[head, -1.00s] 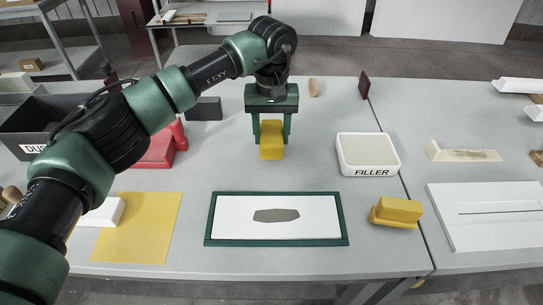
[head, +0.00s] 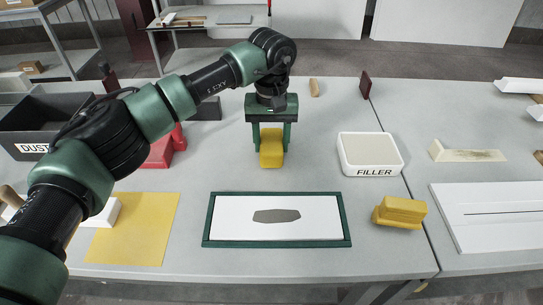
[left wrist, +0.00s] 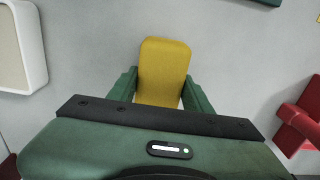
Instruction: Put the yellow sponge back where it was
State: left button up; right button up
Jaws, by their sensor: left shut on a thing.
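My left gripper (head: 271,140) points down over the middle of the table, behind the green-framed board. It is shut on a yellow sponge (head: 271,158), with a finger on each side. The left wrist view shows the same yellow sponge (left wrist: 164,68) between the green fingers, over bare grey table. The sponge is at or just above the tabletop; I cannot tell if it touches. A second yellow block (head: 400,212) lies to the right of the board. My right gripper is not in view.
The green-framed board (head: 230,219) with a grey patch lies in front. A white FILLER tub (head: 369,172) stands right of the gripper. A red object (head: 158,154), a dark DUST bin (head: 30,122) and a yellow sheet (head: 130,236) are at left. Table around the sponge is clear.

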pick_arm(q)
jog(key=shift+f, duration=0.3)
dwell(0.4)
jog(key=o, duration=1.7)
jog(key=shift+o, duration=0.2)
notch_tip(320, 180, up, 8)
jog(key=shift+f+b, duration=0.1)
jog(key=shift+b, duration=0.5)
